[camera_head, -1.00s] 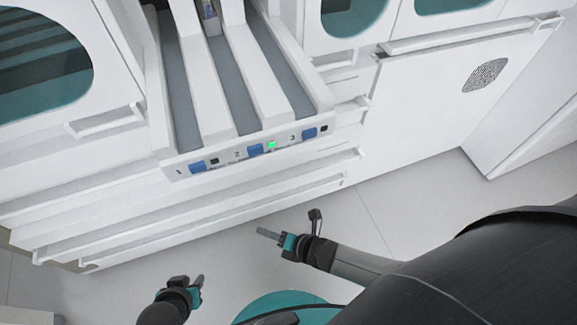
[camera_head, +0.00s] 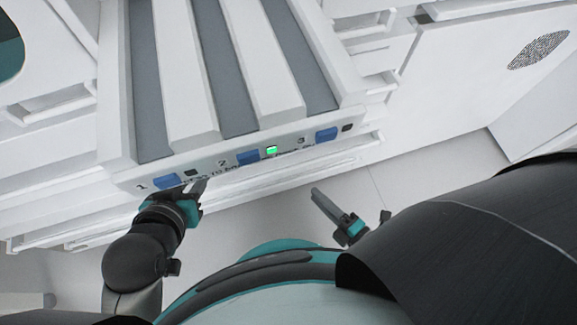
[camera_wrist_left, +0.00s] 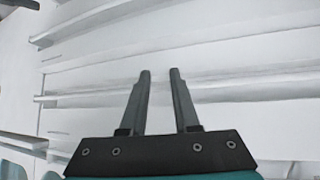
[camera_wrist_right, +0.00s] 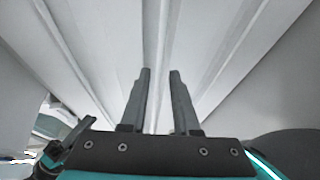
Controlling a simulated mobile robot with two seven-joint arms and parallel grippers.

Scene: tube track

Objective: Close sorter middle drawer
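The sorter drawer (camera_head: 207,174) stands pulled out toward me in the head view. It has long grey lanes between white ridges, and its front carries blue tabs, the numbers 1, 2 and 3, and a green light (camera_head: 271,150). My left gripper (camera_head: 197,187) is near the lower edge of the drawer front, below tab 1; I cannot tell if it touches. My right gripper (camera_head: 317,193) is below and in front of the tab 3 end, apart from it. In the wrist views the fingers of the left (camera_wrist_left: 160,72) and right (camera_wrist_right: 160,72) grippers are parted, with nothing between them.
White ledges (camera_head: 240,190) run below the drawer front. A white cabinet with a round speckled grille (camera_head: 539,50) stands at the right, with shelf rails (camera_head: 375,50) beside the drawer. Pale floor (camera_head: 415,190) is clear at the right.

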